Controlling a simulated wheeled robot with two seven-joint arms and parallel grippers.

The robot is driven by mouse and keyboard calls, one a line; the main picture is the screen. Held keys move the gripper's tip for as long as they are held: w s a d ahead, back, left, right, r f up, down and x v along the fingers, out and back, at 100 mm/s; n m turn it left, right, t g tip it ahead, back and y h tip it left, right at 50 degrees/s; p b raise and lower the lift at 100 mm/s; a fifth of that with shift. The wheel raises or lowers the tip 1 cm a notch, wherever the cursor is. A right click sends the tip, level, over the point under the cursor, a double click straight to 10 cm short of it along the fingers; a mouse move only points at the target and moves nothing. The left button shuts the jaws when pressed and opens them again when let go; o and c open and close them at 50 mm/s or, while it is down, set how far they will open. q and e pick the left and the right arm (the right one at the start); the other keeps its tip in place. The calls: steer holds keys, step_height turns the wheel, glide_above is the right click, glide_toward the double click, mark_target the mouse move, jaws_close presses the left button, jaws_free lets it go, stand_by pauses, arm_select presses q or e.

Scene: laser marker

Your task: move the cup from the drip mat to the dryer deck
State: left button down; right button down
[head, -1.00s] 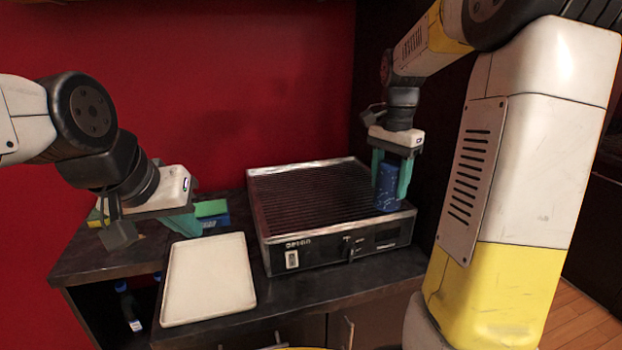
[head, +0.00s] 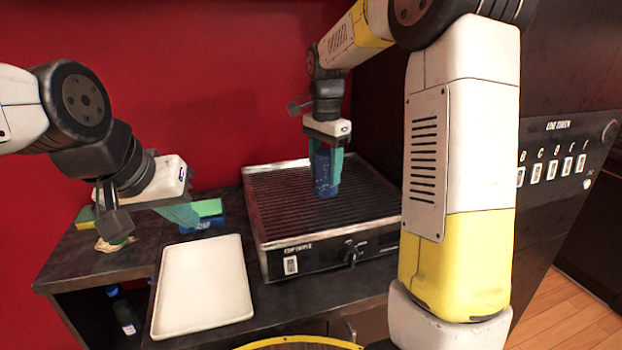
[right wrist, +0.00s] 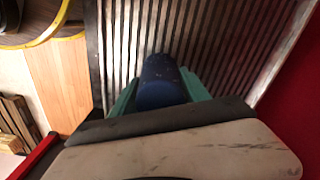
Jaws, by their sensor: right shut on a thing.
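A dark blue cup (head: 324,178) is held upright between the teal fingers of my right gripper (head: 326,165). It is over the ribbed dark top of the dryer deck (head: 285,205), a metal-framed box with a switch and knob in front. Whether the cup's bottom touches the ribs I cannot tell. In the right wrist view the cup (right wrist: 162,82) sits between the fingers with the ribs behind it. My left gripper (head: 178,213) hangs at the left, a teal finger partly showing; its opening is hidden. No drip mat can be clearly made out.
A pale empty tray (head: 203,285) lies left of the dryer deck. A green and blue sponge-like block (head: 205,214) is behind it. A bottle (head: 124,311) stands in the shelf below. A dark lettered panel (head: 560,150) stands at the right.

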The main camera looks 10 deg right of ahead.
mark_target(318, 181)
steer(key=shift+w+a, duration=0.35)
steer(key=shift+a, duration=0.4)
steer(key=shift+f, duration=1.8)
steer(key=shift+f, duration=0.15)
steer(key=c, duration=0.5)
jaws_free()
